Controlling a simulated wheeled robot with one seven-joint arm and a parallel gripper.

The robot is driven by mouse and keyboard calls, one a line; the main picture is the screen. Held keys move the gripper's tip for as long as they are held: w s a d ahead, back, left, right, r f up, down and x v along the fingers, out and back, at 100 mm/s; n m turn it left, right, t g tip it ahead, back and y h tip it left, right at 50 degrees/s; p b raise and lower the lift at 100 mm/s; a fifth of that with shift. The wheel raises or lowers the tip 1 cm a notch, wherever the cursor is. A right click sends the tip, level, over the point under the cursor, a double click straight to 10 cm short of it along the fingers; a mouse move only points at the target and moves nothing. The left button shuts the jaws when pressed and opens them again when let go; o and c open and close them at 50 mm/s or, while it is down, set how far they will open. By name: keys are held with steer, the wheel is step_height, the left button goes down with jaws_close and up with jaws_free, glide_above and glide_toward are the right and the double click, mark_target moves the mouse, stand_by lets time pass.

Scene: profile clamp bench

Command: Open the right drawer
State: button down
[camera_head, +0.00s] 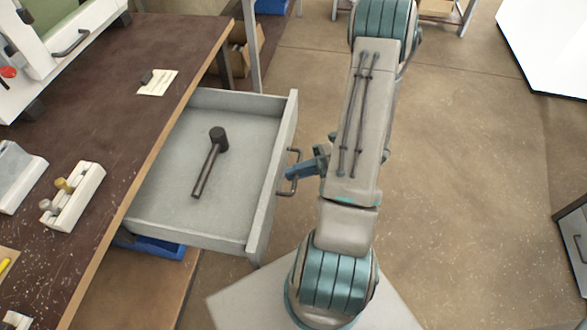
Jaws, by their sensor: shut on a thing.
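The grey drawer (240,240) stands pulled well out from under the bench's front edge. A dark mallet (209,163) lies inside on its bare floor. The drawer's dark bow handle (292,187) is on its outer front face, toward my arm. My gripper (294,172) is at this handle, shut on it, with its fingers pointing left. My arm hides part of the gripper's body.
The brown bench top (110,120) fills the left side. It carries a white block with knobs (73,196) and a small card (157,83). A blue bin (160,247) sits on the shelf below the drawer. The floor at the right is mostly clear.

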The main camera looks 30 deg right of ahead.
steer(key=c, duration=1.5)
jaws_free()
steer(key=v, duration=1.3)
steer(key=shift+d, duration=0.35)
steer(key=shift+s+r, duration=0.1)
steer(key=shift+r, duration=0.1)
